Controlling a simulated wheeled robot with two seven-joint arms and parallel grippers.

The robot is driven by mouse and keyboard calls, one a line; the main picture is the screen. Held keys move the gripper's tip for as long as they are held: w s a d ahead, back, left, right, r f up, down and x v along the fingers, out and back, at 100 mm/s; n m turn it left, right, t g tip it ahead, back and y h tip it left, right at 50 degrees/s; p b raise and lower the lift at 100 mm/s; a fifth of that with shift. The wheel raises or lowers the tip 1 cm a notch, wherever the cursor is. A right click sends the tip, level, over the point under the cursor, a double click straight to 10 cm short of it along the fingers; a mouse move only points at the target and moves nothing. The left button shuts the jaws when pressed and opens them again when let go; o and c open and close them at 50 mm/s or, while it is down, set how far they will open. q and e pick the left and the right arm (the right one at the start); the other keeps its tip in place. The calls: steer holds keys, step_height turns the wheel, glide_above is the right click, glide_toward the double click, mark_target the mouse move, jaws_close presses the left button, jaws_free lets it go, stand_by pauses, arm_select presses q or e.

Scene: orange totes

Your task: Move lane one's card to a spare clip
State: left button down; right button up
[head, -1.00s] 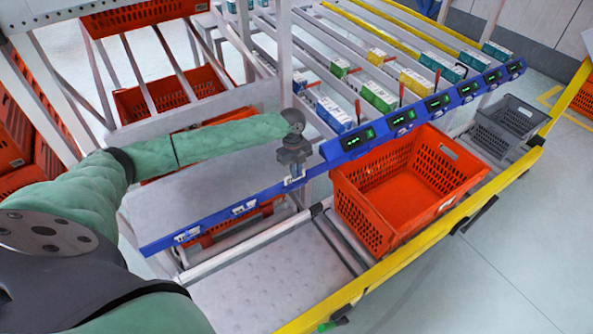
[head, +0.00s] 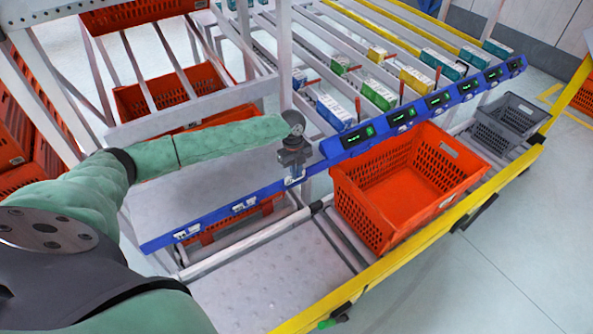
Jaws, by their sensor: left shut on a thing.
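My left gripper (head: 294,172) is above the blue rail (head: 215,218), left of the first green-lit display (head: 357,137). It is shut on a small pale card (head: 295,180) at the rail. The fingers hide part of the card, and I cannot tell whether it is still in its clip. Two other small white-marked clips, a middle one (head: 244,206) and a far-left one (head: 187,234), sit on the rail to the left. Whether they hold cards is too small to tell. My right gripper is not in view.
An orange tote (head: 355,208) stands on the lower rollers, right of the gripper, with a grey crate (head: 510,112) beyond it. Boxed goods (head: 335,112) stand in the sloping lanes behind the displays. A white upright post (head: 285,60) rises close behind the gripper. A yellow rail (head: 400,238) runs in front.

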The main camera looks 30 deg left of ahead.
arm_select(q)
steer(key=shift+f, duration=0.7)
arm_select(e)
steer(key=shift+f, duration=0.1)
arm_select(q)
steer(key=c, duration=1.4)
jaws_free()
steer(key=shift+c, duration=0.2)
